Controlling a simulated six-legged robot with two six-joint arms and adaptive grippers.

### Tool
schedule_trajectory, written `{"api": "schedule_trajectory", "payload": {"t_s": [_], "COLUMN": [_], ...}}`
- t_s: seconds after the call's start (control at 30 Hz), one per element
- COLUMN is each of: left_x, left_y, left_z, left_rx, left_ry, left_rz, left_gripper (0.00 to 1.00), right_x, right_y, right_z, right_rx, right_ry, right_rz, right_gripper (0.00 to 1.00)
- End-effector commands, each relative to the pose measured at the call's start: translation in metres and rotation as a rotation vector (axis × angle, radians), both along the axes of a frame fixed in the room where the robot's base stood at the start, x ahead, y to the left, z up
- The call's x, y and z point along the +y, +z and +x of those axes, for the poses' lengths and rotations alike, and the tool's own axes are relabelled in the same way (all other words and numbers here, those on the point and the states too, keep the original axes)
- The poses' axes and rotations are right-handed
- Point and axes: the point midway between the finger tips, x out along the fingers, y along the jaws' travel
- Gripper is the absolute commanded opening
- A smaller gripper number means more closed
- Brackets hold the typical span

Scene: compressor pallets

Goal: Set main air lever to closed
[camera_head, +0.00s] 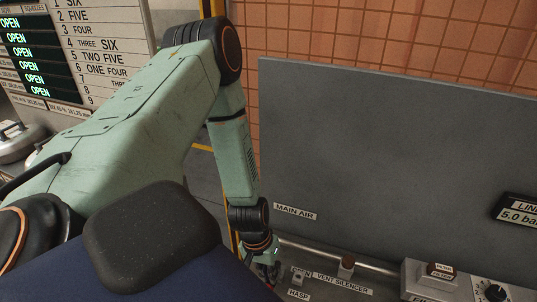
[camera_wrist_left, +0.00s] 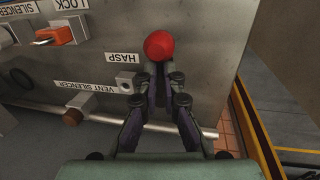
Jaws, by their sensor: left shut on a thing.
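The main air lever shows in the left wrist view as a round red knob (camera_wrist_left: 159,46) on the grey panel. My left gripper (camera_wrist_left: 160,84) is at this knob, its two dark fingers closed in on the lever just below it in the picture. The lever's shaft is hidden by the fingers, so its exact angle cannot be told. In the head view my left gripper (camera_head: 265,268) is low at the panel, below the "MAIN AIR" label (camera_head: 295,211), and the lever is mostly hidden there. My right gripper is in neither view.
A metal pipe (camera_head: 330,257) runs along the panel beside the gripper. A hasp block (camera_wrist_left: 126,82) and a brown vent silencer knob (camera_wrist_left: 72,117) are close by. A red-orange part (camera_wrist_left: 55,33) is near the "LOCK" label. A grey box (camera_head: 415,282) stands to the right.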

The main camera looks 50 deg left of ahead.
Motion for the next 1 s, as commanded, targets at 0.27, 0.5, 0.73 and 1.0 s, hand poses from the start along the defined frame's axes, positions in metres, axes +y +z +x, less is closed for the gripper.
{"api": "schedule_trajectory", "payload": {"t_s": [0.27,0.5,0.73,1.0], "left_x": [-0.0015,-0.0017,-0.0007,-0.0010], "left_y": [-0.0031,-0.0030,-0.0020,-0.0020], "left_z": [-0.0064,-0.0067,-0.0042,-0.0022], "left_rx": [0.013,0.014,0.009,0.004], "left_ry": [-0.017,-0.013,-0.010,0.017], "left_rz": [-0.005,-0.005,-0.003,-0.002], "left_gripper": [0.00,0.23,0.33,0.33], "right_x": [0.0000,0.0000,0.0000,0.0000], "right_y": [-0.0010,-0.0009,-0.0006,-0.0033], "right_z": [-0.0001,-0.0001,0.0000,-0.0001], "right_rx": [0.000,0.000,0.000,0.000], "right_ry": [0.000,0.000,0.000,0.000], "right_rz": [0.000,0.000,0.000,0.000], "right_gripper": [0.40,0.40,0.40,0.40]}}
